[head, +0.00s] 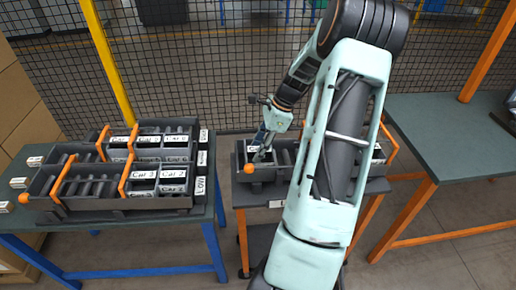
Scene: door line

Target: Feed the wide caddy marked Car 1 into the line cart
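The line cart (310,201) stands in the middle, dark with an orange leg. A dark tray or caddy (268,174) with compartments lies on it, partly hidden behind my arm; an orange knob and an orange bar show at its ends. My gripper (262,154) points down at its left end, beside a small white label. Whether its fingers are open or closed on something is too small to tell. On the left table, dark caddies (90,203) with orange handles stand in two rows. Their white "Car" labels (145,174) are hard to read; I cannot tell which says Car 1.
The left table (120,255) has blue legs, several small white tags and a "LOW" label (200,186). A green-topped table (450,135) with orange legs stands at right. A mesh fence runs behind; cardboard boxes (25,115) stand at far left. A floor gap separates left table and cart.

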